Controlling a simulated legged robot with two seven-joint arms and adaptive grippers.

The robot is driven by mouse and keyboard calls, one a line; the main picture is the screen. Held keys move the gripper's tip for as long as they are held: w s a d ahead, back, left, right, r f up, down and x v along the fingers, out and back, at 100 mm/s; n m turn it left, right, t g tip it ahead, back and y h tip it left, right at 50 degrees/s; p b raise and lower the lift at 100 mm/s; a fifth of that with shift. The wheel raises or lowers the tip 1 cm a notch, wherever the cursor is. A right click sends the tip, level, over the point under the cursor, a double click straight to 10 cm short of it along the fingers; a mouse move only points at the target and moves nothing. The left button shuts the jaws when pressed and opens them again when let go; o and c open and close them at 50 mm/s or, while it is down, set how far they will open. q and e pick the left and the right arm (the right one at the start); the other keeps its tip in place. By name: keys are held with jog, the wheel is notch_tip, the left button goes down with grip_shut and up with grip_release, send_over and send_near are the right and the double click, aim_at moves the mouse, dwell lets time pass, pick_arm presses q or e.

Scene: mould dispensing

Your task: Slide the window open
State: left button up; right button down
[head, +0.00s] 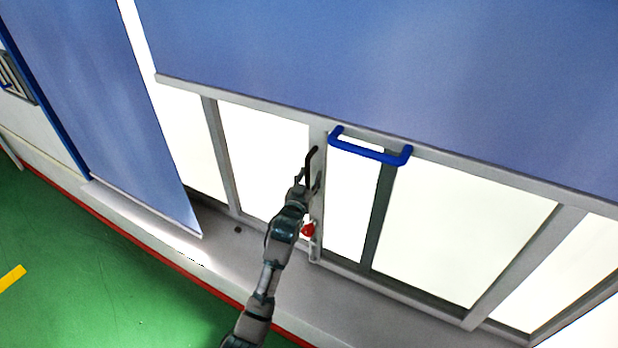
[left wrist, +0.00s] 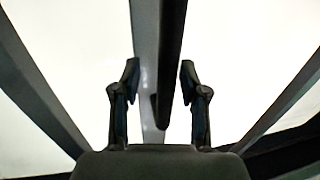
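The window (head: 317,135) has grey frames and bright panes behind a lowered blue blind. A dark bar-like handle (head: 311,156) stands along an upright frame member near the middle; in the left wrist view it is a dark bar (left wrist: 171,50) coming down from the top. My left gripper (head: 308,185) is at the lower part of this handle. In the left wrist view the two fingers (left wrist: 159,78) are apart, with the bar's lower end between them and a gap on each side. Contact is not visible. My right gripper does not show.
A blue handle (head: 370,152) is on the blind's (head: 400,70) lower edge, right of my gripper. A red knob-like thing (head: 308,230) is low on the frame. A grey ledge (head: 235,255) runs below the window. Green floor (head: 80,270) is open at lower left.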

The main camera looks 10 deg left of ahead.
pick_arm(q)
jog(key=shift+s+f, duration=0.1)
jog(key=s+a, duration=0.1)
jog(key=s, duration=1)
jog(key=shift+s+a, duration=0.25)
jog(key=shift+s, duration=0.05)
